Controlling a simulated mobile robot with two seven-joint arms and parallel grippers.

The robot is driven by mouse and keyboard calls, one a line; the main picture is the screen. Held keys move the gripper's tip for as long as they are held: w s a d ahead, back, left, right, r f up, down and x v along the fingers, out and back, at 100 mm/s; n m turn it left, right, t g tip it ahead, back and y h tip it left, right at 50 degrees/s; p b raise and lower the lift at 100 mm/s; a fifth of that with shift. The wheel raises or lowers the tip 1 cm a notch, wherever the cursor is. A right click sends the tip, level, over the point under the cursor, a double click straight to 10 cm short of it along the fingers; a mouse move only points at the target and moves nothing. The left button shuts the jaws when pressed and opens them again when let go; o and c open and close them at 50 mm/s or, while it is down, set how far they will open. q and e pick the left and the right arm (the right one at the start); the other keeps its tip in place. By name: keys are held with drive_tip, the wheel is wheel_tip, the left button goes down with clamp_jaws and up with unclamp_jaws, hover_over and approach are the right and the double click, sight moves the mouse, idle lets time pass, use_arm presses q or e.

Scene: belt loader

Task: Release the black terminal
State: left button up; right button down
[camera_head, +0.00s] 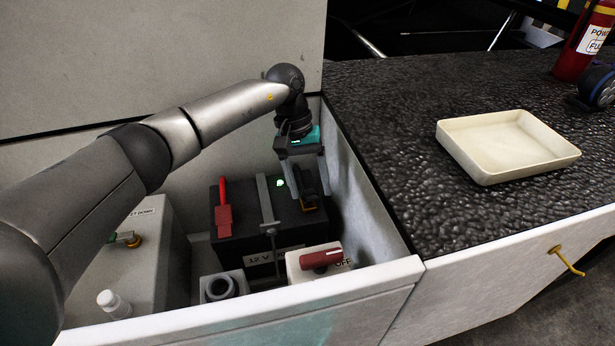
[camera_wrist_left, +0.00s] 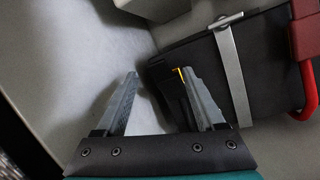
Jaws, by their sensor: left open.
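The black battery (camera_head: 243,230), marked "12 V", sits in an open bay with a pale strap across its top. The black terminal (camera_head: 310,194) is a dark piece with a yellow part at the battery's right end. My left gripper (camera_head: 308,183) is over that end, pointing down, its fingers open and apart. In the left wrist view one finger of the gripper (camera_wrist_left: 158,75) overlaps the dark terminal and its yellow edge (camera_wrist_left: 181,73); whether it touches cannot be told. The red terminal (camera_head: 223,212) is at the battery's left end. My right gripper is not in view.
A switch with a dark red handle (camera_head: 320,258), labelled "OFF", stands in front of the battery beside a grey round fitting (camera_head: 220,287). The bay wall (camera_head: 372,200) is close on the right. A cream tray (camera_head: 470,125) lies on the dark counter (camera_head: 400,95).

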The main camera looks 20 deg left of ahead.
use_arm(q)
drive_tip(key=shift+a+r, duration=0.1)
drive_tip(key=shift+r, duration=0.15)
drive_tip(key=p+v, duration=0.5)
drive_tip(key=v, duration=0.9)
drive_tip(key=shift+r, duration=0.3)
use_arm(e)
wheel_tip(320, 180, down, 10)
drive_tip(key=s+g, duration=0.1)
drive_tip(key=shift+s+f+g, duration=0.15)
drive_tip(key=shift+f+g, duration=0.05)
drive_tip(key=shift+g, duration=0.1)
use_arm(q)
drive_tip(key=shift+w+a, duration=0.1)
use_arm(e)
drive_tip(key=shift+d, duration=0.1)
